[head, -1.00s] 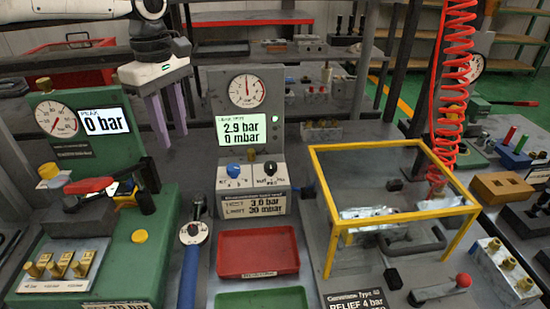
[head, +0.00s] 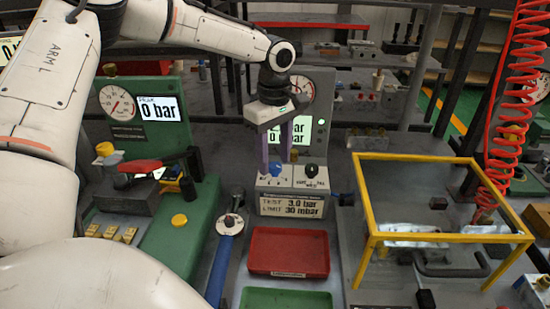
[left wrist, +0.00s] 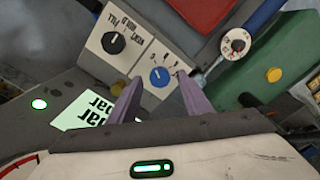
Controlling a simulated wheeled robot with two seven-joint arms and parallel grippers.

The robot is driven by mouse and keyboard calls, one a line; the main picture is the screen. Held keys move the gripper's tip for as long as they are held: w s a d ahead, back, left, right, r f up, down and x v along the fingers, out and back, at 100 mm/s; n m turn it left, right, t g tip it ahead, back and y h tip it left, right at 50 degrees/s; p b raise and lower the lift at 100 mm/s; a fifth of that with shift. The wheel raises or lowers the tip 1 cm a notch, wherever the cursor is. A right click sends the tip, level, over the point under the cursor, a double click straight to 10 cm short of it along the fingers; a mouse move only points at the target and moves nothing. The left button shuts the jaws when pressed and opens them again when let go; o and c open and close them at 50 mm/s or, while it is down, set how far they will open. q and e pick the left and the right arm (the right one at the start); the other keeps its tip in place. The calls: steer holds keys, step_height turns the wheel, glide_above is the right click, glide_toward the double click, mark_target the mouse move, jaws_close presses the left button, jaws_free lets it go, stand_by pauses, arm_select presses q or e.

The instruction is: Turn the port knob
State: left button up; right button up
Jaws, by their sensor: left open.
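A grey tester panel carries a blue knob (head: 276,170) and a black knob (head: 312,170) side by side. The black knob also shows in the left wrist view (left wrist: 114,42), with fill, hold and vent marks. The blue knob there (left wrist: 159,77) has small marks around it. I cannot read which is named port. My left gripper (head: 275,160) is open and empty, its purple fingers pointing down at the blue knob. In the left wrist view the blue knob appears between the fingertips (left wrist: 158,81); I cannot tell if they touch it. My right gripper is out of view.
A gauge and lit display (head: 318,132) stand behind the knobs. A red tray (head: 289,250) lies in front. A blue-handled tool (head: 221,262) is to the left, beside the green unit (head: 180,245). A yellow-framed guard (head: 440,237) stands to the right.

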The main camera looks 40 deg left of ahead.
arm_select(q)
steer(key=shift+f, duration=0.3)
steer(key=c, duration=1.1)
